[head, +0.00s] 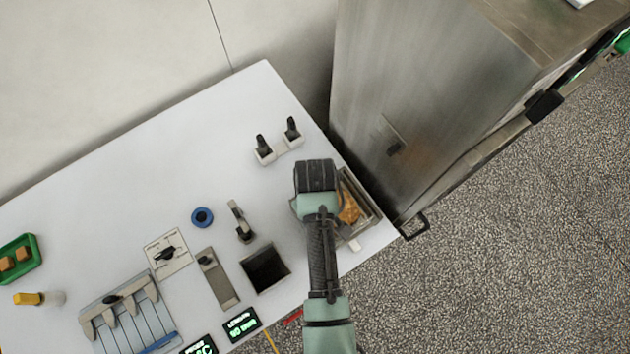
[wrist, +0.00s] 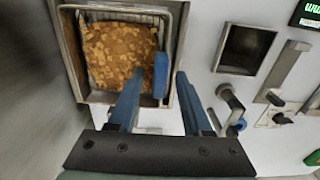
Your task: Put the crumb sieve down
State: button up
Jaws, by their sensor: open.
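The crumb sieve (wrist: 118,58) is a square metal basket full of brown and orange crumbs, at the upper left in the wrist view. It sits within a metal frame (wrist: 69,50). A blue upright piece (wrist: 160,75), apparently its handle, stands at the sieve's right edge. In the head view the sieve (head: 349,208) shows at the table's right end, partly hidden by my arm. My gripper (wrist: 160,76) is open, its blue fingers on either side of the blue piece; I cannot tell whether they touch it. In the head view the fingers are hidden.
A white table (head: 150,150) carries a dark square opening (head: 265,269), a lever (head: 239,222), a blue ring (head: 202,217) and a two-pronged holder (head: 278,148). A green tray (head: 18,260) lies far left. A tall steel cabinet (head: 430,90) stands close to the table's right edge.

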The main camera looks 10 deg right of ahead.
notch_tip(320, 180, up, 12)
jog(key=w+r+m+t+h, duration=0.1)
jog(key=w+r+t, duration=0.8)
jog(key=w+r, duration=0.7)
notch_tip(320, 180, up, 18)
jog(key=w+a+t, duration=0.2)
jog(key=w+t, duration=0.1)
jog(key=t, duration=0.3)
jog(key=s+a+r+m+t, duration=0.1)
jog(key=s+r+t, duration=0.3)
jog(key=r, duration=0.6)
jog(key=s+a+r+m+t, duration=0.1)
jog(key=s+r+t, duration=0.3)
jog(key=r, duration=0.6)
jog(key=s+a+r+m+t+y, duration=0.1)
jog(key=s+r+t, duration=0.3)
jog(key=r, duration=0.5)
jog(key=shift+s+r+b, duration=0.3)
jog(key=shift+s+r, duration=0.1)
jog(key=shift+s, duration=0.6)
